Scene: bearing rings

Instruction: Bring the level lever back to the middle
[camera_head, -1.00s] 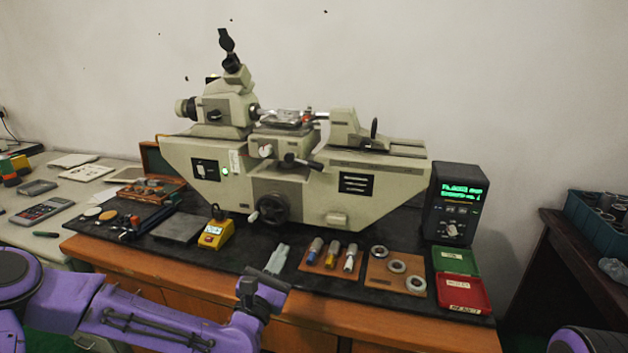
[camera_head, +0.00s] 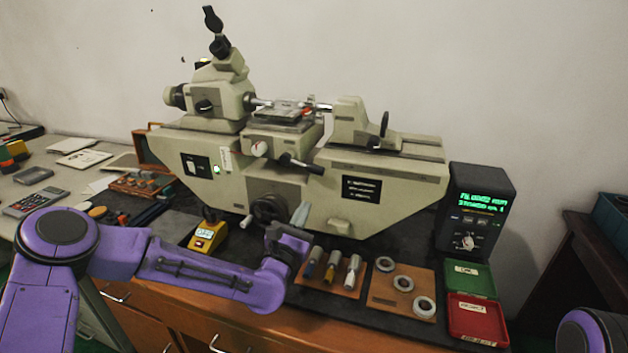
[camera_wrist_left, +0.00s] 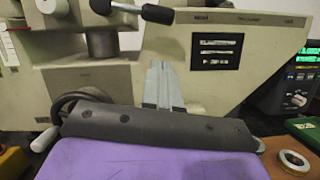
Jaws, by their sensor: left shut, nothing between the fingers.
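The measuring machine (camera_head: 320,190) is a large cream body on the bench. My right gripper is out of view.
A black handwheel (camera_head: 268,208) is just left of my left gripper. A yellow device (camera_head: 208,236) stands further left. Tools with coloured handles (camera_head: 333,268) and bearing rings (camera_head: 403,283) lie to the right. A black readout box (camera_head: 474,212) stands beyond them.

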